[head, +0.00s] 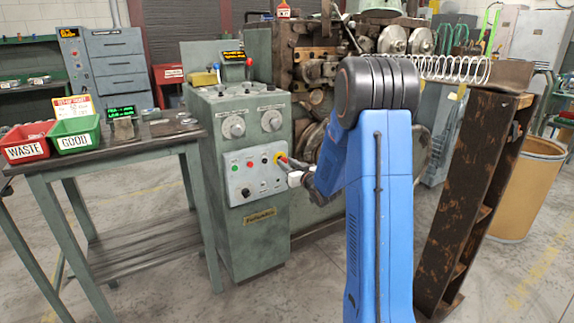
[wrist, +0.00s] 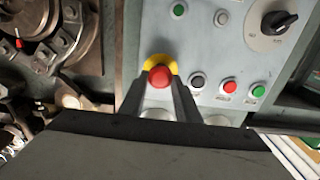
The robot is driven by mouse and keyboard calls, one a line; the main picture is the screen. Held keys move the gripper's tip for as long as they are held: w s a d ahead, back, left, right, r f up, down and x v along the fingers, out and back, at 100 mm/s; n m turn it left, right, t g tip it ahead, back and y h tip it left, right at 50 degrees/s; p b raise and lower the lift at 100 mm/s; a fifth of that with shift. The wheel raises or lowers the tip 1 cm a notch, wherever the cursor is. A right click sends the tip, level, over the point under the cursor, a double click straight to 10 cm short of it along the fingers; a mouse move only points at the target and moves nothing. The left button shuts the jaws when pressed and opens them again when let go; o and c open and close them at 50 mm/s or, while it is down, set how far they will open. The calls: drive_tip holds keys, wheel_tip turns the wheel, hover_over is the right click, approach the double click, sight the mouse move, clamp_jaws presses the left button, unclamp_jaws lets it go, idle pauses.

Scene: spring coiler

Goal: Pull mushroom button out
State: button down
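The red mushroom button (wrist: 159,76) sits on a yellow collar (wrist: 160,64) on the grey control panel (wrist: 215,62). In the head view the button's yellow collar (head: 279,157) shows at the right side of the panel, partly covered by my gripper. My gripper (head: 290,166) is at the panel in front of the button. In the wrist view my gripper's two dark fingers (wrist: 160,80) stand one on each side of the red head, very close to it. I cannot tell whether they touch or press on it.
Black (wrist: 197,80), red (wrist: 229,85) and green (wrist: 258,91) buttons sit just right of the mushroom button in the wrist view. A rotary switch (wrist: 279,21) is farther right. Machine rollers (head: 318,143) lie beside the cabinet. A rusty shelf (head: 470,185) stands right of my arm.

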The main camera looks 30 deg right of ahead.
drive_tip(key=shift+s, duration=0.55)
drive_tip(key=c, duration=1.3)
unclamp_jaws()
drive_tip(key=shift+c, duration=0.2)
drive_tip(key=s, duration=1.7)
drive_tip(key=shift+s+d, duration=0.2)
drive_tip(key=shift+d, duration=0.1)
